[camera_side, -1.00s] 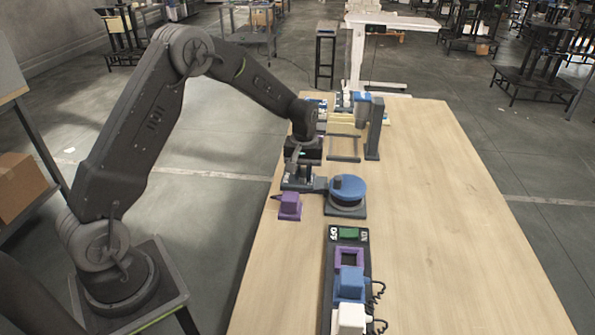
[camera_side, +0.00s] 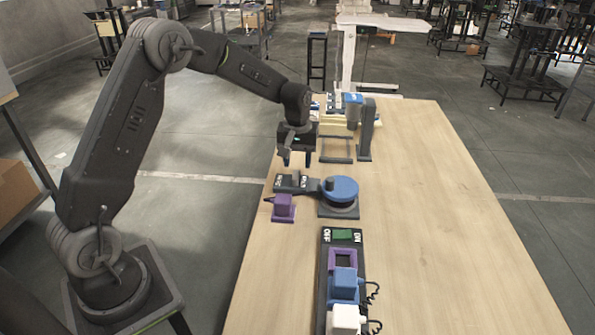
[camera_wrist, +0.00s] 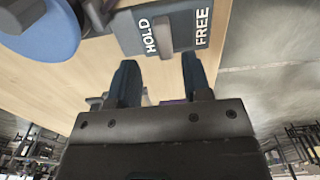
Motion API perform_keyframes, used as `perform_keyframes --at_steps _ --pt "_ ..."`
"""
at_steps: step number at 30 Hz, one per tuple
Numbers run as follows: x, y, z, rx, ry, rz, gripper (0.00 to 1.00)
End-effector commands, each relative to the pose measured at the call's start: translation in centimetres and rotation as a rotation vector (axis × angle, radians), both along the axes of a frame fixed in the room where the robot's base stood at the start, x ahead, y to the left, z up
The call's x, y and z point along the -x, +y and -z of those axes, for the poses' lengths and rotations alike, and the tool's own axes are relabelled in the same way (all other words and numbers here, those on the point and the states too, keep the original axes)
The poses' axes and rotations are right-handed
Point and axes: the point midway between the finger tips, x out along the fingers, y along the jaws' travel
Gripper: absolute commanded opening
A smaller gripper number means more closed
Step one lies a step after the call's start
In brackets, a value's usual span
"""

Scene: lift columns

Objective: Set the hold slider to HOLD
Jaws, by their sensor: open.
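The hold slider's dark plate (camera_side: 304,186) lies on the table beside the blue turntable. In the wrist view it shows at the top, with the white words HOLD (camera_wrist: 149,36) on the left and FREE (camera_wrist: 203,26) on the right. The grey slider handle (camera_wrist: 163,36) stands between the words, close beside HOLD. My gripper (camera_side: 296,160) is above the plate, apart from it. In the wrist view my gripper (camera_wrist: 158,68) has its two fingers spread with nothing between them. The side view is too small to tell the handle's place.
The blue round turntable (camera_side: 341,189) is just right of the plate. A purple block (camera_side: 284,208) sits in front. A dark panel with a green switch (camera_side: 342,235), blue plug (camera_side: 343,284) and white plug (camera_side: 345,319) lies nearer. A grey post (camera_side: 367,130) stands behind. The table's right side is clear.

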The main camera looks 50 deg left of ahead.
Motion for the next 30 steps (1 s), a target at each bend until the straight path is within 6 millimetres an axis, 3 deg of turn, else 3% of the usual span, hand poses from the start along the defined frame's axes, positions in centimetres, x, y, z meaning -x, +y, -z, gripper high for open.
perform_keyframes --at_steps 6,12,27,30 --pt "-0.1 0.0 -5.1 -0.001 -0.005 0.0 0.45" --pt "-0.1 0.0 -8.0 -0.001 -0.004 0.0 0.45" --pt "0.1 -0.1 -9.2 0.001 -0.002 0.002 0.45" --pt "0.7 -0.6 -10.1 -0.004 -0.019 0.025 0.45"
